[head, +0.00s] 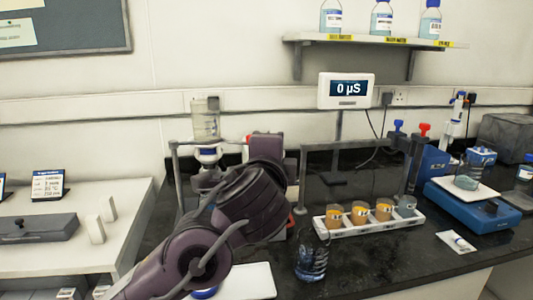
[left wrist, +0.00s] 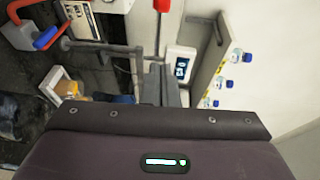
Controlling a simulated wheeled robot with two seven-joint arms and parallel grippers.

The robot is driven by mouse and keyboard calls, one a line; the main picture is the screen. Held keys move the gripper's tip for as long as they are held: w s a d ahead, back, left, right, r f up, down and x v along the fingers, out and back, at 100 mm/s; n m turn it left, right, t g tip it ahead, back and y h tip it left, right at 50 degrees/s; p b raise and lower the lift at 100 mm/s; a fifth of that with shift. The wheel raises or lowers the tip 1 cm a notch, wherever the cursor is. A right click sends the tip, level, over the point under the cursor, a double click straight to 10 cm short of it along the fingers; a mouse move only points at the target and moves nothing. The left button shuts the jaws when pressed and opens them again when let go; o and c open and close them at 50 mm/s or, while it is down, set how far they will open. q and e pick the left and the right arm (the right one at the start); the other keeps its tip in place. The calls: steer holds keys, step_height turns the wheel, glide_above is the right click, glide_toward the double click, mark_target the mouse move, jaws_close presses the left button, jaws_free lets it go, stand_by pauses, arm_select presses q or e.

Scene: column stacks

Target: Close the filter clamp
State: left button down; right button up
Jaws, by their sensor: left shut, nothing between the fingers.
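A clear column (head: 205,120) stands upright on a grey frame at the back left of the black bench. Below it is a white and blue collar (head: 208,153), partly hidden lower down by my left arm. I cannot make out for sure which part is the filter clamp. A red part (head: 265,143) shows just behind my left wrist; a red piece (left wrist: 162,5) also shows at the top of the left wrist view. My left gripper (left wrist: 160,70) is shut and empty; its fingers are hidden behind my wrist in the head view. My right gripper is not in view.
A white rack (head: 350,231) of several amber-filled cups stands right of my arm, with a glass vessel (head: 311,262) in front. A display (head: 346,90) reads 0 µS. A blue balance (head: 470,205) stands at right. A bottle shelf (head: 365,41) hangs above.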

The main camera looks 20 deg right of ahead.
arm_select(q)
steer(key=s, duration=0.5)
steer(key=shift+d+r+b, duration=0.15)
steer(key=shift+r+b, duration=0.15)
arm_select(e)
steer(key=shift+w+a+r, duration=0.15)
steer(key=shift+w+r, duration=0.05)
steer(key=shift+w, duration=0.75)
arm_select(q)
steer(key=shift+s, duration=0.1)
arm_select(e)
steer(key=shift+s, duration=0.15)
